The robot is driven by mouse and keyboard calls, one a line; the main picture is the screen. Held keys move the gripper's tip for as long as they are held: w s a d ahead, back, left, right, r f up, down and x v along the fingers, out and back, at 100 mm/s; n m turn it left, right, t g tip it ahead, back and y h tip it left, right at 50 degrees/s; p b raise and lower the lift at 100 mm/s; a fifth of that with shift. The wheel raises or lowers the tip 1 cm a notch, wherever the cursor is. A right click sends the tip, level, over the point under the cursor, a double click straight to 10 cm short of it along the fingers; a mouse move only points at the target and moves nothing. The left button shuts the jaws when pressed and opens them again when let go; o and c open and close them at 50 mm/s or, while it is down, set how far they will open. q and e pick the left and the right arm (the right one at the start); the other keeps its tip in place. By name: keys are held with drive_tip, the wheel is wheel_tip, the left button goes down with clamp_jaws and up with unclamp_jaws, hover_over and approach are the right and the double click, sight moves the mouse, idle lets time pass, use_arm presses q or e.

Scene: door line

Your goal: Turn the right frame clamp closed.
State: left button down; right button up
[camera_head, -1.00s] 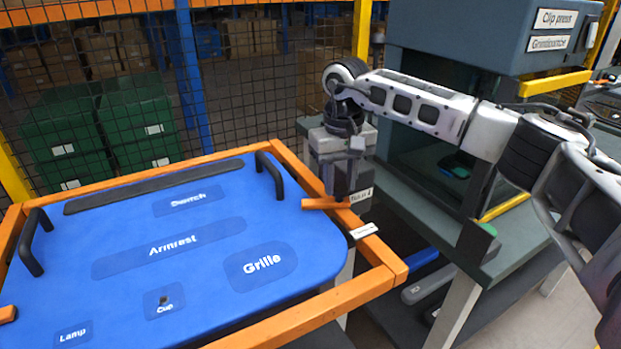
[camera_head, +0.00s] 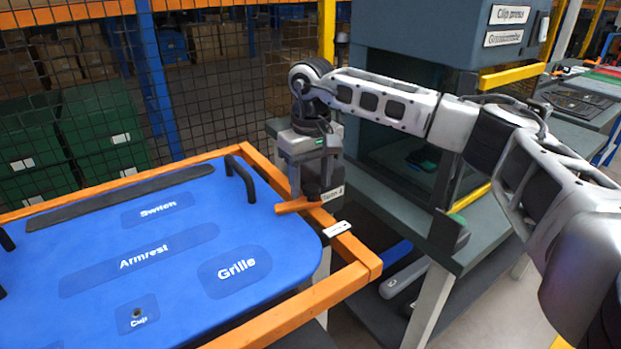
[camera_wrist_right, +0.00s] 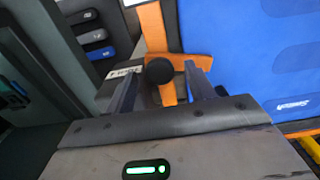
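The right frame clamp, an orange bar (camera_head: 293,206) with a black knob (camera_wrist_right: 158,71), sits on the right rail of the orange frame (camera_head: 352,246). Its bar lies across the rail and reaches inward over the edge of the blue panel (camera_head: 190,265). My right gripper (camera_head: 311,192) points down over the clamp. In the right wrist view its two fingers (camera_wrist_right: 160,88) stand apart on either side of the knob, with gaps showing; I cannot tell whether either touches it. In the head view the gripper hides the knob. My left gripper is in neither view.
A black handle (camera_head: 240,178) rises from the panel near the clamp. A white label (camera_head: 337,229) sits on the rail just in front. The clip press (camera_head: 440,60) and its bench (camera_head: 490,235) stand close on the right. A mesh fence (camera_head: 215,80) runs behind.

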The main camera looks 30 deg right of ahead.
sight(311, 187)
wheel_tip(311, 187, up, 16)
drive_tip(key=shift+f, duration=0.1)
drive_tip(key=shift+c, duration=0.2)
idle(0.5)
